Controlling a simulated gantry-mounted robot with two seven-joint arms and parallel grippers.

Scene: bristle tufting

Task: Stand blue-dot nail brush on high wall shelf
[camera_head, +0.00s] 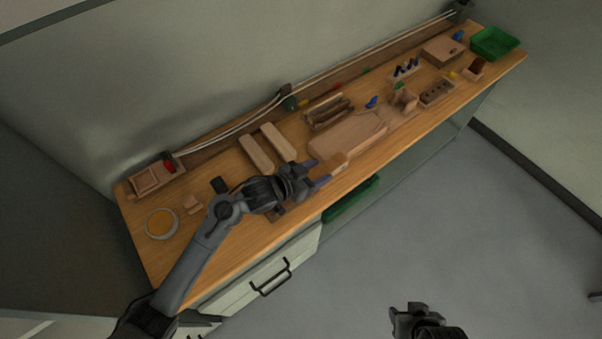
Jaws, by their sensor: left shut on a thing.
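My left gripper (318,173) is over the front-middle of the workbench, shut on a small tan wooden block (335,161). The block looks like a brush body, but I cannot make out a blue dot, and the fingers partly hide it. A larger flat wooden board (350,136) lies just behind it. I cannot tell whether the held block touches the board or bench. My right gripper (412,316) is low at the bottom edge, away from the bench over the floor; its jaws are too dark to read. No high wall shelf can be made out.
The wooden workbench (235,242) holds two pale wooden bars (257,152), a round dish (162,223), a wooden box (145,180), a slotted holder (328,112) and a green tray (494,43). A green bin (350,199) sits below the front edge. Open floor lies at the right.

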